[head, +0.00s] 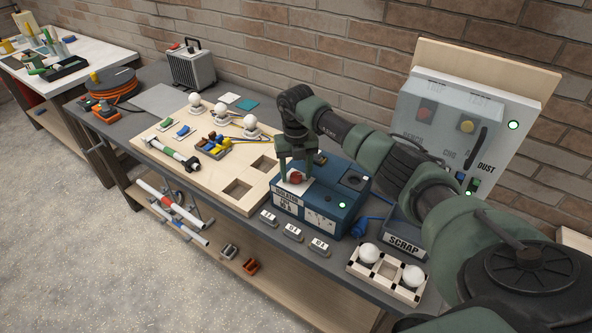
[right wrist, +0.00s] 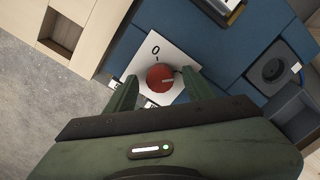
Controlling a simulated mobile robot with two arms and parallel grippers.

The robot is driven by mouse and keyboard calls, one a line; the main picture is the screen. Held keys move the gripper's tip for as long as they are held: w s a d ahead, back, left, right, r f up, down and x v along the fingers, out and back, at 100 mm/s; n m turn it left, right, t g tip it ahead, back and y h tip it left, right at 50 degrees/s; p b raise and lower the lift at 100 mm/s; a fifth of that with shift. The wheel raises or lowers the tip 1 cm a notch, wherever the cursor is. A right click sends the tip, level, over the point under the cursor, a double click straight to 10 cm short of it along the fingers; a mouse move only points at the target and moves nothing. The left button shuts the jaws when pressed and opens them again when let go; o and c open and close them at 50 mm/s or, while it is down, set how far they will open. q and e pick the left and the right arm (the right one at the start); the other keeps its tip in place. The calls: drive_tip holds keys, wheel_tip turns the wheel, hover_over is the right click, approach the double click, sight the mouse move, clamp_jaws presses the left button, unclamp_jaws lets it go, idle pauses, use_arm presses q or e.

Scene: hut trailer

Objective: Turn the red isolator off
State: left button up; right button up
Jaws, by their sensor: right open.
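The red isolator (head: 296,177) is a round red knob on a white plate on top of a blue box (head: 323,207). In the right wrist view the knob (right wrist: 160,78) sits on its white plate (right wrist: 158,56) with a "0" mark above it. A pale line on the knob points to the right, away from the "0". My right gripper (head: 296,180) is open and points down over the plate. In the right wrist view its fingers (right wrist: 160,85) stand on either side of the knob; I cannot tell whether they touch it. My left gripper is not in view.
A green lamp (head: 342,205) glows on the box front. The grey scrap bin (head: 405,240) and a tray with white balls (head: 388,272) stand to the right. A wooden board (head: 225,165) with parts lies left. Small labelled blocks (head: 292,232) line the bench's front edge.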

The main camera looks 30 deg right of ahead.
clamp_jaws()
drive_tip(key=shift+d+f+n+b, duration=0.1)
drive_tip(key=shift+f+n+b, duration=0.05)
drive_tip(key=shift+n+b, duration=1.6)
drive_tip(key=n+b, duration=0.3)
drive_tip(key=n, duration=0.1)
drive_tip(key=shift+n, duration=0.25)
drive_tip(key=n+b, duration=0.3)
drive_tip(key=n, duration=0.2)
drive_tip(key=shift+r+n+b, duration=0.15)
drive_tip(key=shift+n+b, duration=0.2)
drive_tip(key=shift+n, duration=0.9)
drive_tip(key=shift+r+n+b, duration=0.1)
drive_tip(key=shift+n+b, duration=0.2)
drive_tip(key=shift+n, duration=0.95)
unclamp_jaws()
